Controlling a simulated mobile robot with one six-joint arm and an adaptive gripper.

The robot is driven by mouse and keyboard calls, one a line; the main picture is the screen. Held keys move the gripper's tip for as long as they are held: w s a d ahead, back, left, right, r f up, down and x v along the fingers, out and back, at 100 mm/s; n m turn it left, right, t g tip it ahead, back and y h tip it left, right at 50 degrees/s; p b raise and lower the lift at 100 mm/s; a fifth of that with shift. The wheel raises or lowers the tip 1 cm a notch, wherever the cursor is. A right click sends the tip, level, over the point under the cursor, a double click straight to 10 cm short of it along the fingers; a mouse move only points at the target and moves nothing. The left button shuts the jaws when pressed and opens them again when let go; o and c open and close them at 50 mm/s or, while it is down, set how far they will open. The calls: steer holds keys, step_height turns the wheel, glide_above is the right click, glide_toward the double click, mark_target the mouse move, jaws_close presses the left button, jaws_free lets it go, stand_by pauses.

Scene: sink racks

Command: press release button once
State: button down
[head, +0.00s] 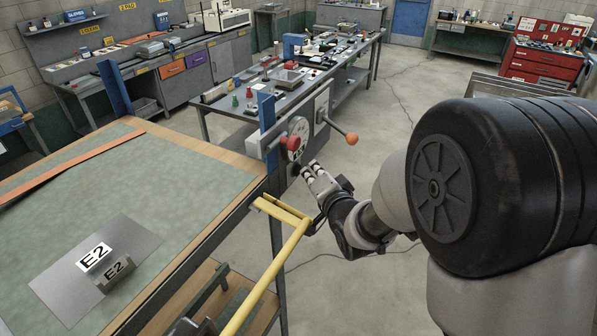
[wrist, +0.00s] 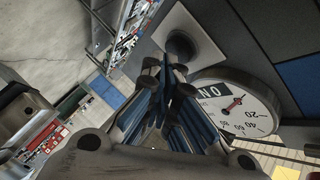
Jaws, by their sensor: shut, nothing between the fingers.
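A dark round button (wrist: 180,46) sits on a pale square plate on the grey panel in the wrist view. In the head view a dark round spot (head: 296,169), likely the same button, shows low on the panel at the bench end. My gripper (head: 309,171) is shut and empty, just right of that spot. In the wrist view its fingertips (wrist: 166,72) are together just below the button, pointing toward it. I cannot tell whether they touch it. A round dial (wrist: 236,106) with a red needle and a dark label is right of the fingers.
On the panel, a red knob (head: 293,143) sits above the gripper and an orange ball lever (head: 351,139) to its right. A yellow bar (head: 278,268) stands left of my arm. An E2 block (head: 112,274) is on the left table.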

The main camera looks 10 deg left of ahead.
steer(key=shift+s+d, duration=0.2)
steer(key=shift+d, duration=0.2)
steer(key=shift+d, duration=0.1)
steer(key=shift+s+d+b, duration=0.15)
steer(key=shift+s+d, duration=0.15)
steer(key=shift+d, duration=0.45)
steer(key=shift+s+d+b, duration=0.15)
steer(key=shift+s+d, duration=0.1)
steer(key=shift+d, duration=0.5)
steer(key=shift+s+d+b, duration=0.15)
steer(key=shift+s+d, duration=0.15)
steer(key=shift+d, duration=0.45)
